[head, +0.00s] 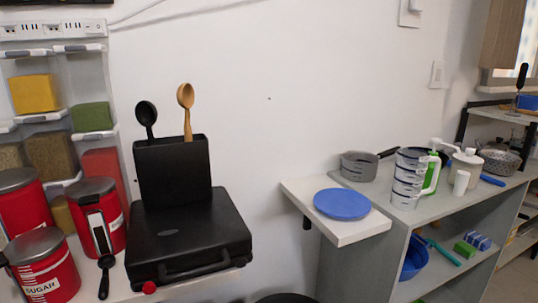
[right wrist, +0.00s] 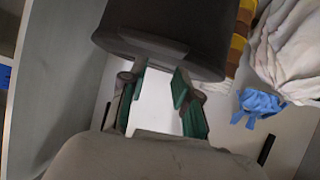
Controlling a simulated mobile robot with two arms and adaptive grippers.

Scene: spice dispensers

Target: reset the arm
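My right gripper (right wrist: 160,84) shows in the right wrist view with its two green-padded fingers apart and nothing visible between them. A large dark rounded object (right wrist: 165,30) lies just beyond the fingertips; I cannot tell what it is, or whether the fingers touch it. Neither gripper shows in the head view, and my left gripper is in no view. The spice dispensers (head: 50,155) hang on the wall at the left of the head view.
Red canisters (head: 45,265) and a black case (head: 185,235) stand at the left. A blue plate (head: 342,204) lies on a white shelf beside a counter with a pot (head: 360,165) and measuring cups (head: 408,180). In the wrist view, a blue item (right wrist: 257,105) lies near white cloth (right wrist: 290,45).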

